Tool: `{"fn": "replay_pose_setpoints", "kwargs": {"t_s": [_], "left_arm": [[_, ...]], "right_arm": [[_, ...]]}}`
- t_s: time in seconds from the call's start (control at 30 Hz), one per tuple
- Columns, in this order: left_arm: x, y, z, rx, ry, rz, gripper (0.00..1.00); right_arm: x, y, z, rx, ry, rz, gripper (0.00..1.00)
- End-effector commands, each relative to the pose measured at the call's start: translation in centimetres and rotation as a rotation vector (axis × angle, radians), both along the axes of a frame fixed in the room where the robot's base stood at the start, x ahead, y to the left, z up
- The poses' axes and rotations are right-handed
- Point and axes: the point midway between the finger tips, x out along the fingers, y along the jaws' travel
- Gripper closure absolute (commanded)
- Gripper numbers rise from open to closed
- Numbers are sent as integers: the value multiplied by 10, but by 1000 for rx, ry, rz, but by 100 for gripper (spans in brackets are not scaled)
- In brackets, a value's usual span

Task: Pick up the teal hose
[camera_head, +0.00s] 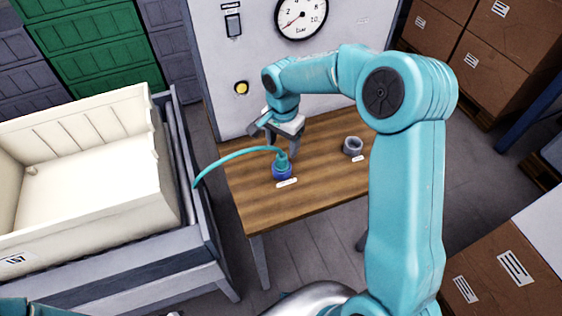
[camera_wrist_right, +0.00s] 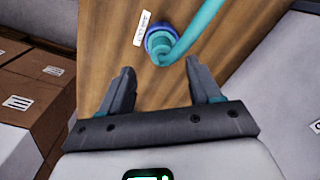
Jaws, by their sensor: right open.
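The teal hose (camera_head: 232,156) stands with its end in a blue round socket (camera_head: 277,175) on the wooden table and arcs out to the left past the table's edge. My right gripper (camera_head: 285,146) is just above and behind the hose end. In the right wrist view the right gripper (camera_wrist_right: 160,84) is open with nothing between its fingers. The hose (camera_wrist_right: 196,34) and the blue socket (camera_wrist_right: 152,40) lie beyond the fingertips there, apart from them. My left gripper is not in view.
The wooden table (camera_head: 300,205) also bears a grey round socket (camera_head: 352,150) to the right, with small white labels by both sockets. A grey panel with a gauge (camera_head: 301,16) and a yellow button (camera_head: 241,88) stands behind. A cream crate (camera_head: 90,190) is at the left; cardboard boxes (camera_head: 505,270) at the right.

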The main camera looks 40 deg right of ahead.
Motion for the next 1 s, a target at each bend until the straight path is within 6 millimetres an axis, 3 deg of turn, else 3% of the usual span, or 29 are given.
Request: {"fn": "replay_pose_setpoints", "kwargs": {"t_s": [0.27,0.5,0.77,0.8,0.9,1.0], "left_arm": [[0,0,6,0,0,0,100],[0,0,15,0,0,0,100],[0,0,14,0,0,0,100],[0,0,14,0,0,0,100],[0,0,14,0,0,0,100],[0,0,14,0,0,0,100]], "right_arm": [[1,1,-26,1,4,3,37],[4,2,-62,2,2,2,37],[4,1,-67,1,-2,2,37],[4,1,-67,1,-2,2,40],[4,2,-67,1,-2,2,73],[4,2,-67,1,-2,2,99]]}}
